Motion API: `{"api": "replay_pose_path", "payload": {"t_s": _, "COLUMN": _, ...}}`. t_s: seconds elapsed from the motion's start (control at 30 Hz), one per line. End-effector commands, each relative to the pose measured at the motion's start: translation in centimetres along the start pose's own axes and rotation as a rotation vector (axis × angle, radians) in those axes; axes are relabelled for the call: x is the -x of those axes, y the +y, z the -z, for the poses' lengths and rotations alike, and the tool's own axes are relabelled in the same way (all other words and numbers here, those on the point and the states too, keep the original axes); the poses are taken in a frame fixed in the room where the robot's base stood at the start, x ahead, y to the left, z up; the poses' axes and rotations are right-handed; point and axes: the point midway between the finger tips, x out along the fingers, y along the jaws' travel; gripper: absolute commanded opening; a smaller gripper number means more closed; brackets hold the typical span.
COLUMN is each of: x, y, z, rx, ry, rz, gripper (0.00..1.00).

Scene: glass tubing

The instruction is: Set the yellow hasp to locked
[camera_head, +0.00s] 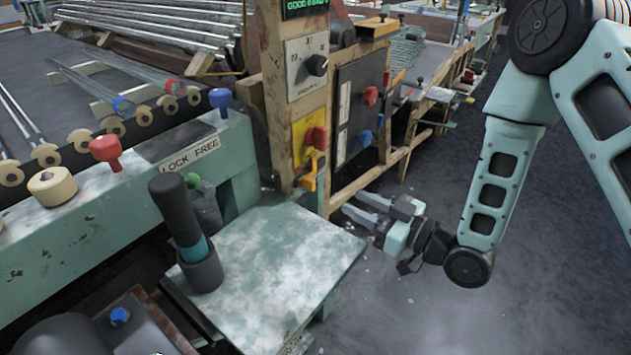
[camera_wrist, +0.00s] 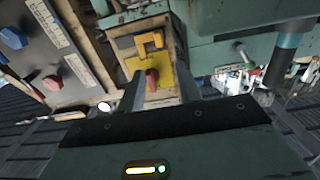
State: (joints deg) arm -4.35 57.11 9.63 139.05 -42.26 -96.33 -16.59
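The yellow hasp (camera_head: 310,179) is a small bent piece on the wooden post, just below a yellow plate (camera_head: 302,127) with a red knob (camera_head: 316,138). In the wrist view the hasp (camera_wrist: 150,43) shows above the red knob (camera_wrist: 152,77) and the yellow plate (camera_wrist: 165,77). I cannot tell whether it is engaged. My gripper (camera_head: 352,204) is low and to the right of the hasp, apart from it. In the wrist view its two fingers (camera_wrist: 159,80) are spread, with the red knob and plate beyond the gap. Nothing is held.
A grey panel with a black dial (camera_head: 317,65) is above the plate. A dark panel (camera_head: 361,98) with red and blue knobs is to the right. A pale green shelf (camera_head: 265,260) bearing a dark cup (camera_head: 203,270) stands at front left. Floor at right is clear.

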Motion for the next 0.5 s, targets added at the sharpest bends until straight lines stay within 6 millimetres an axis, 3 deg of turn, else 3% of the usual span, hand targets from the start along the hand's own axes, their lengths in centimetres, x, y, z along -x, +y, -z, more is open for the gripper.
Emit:
{"api": "replay_pose_path", "payload": {"t_s": 0.3, "x": -6.7, "y": -0.1, "z": 0.0, "rx": 0.001, "ry": 0.002, "rz": 0.002, "gripper": 0.35}}
{"api": "replay_pose_path", "payload": {"t_s": 0.5, "x": -9.8, "y": 0.0, "z": 0.0, "rx": 0.0, "ry": 0.0, "rz": 0.001, "gripper": 0.35}}
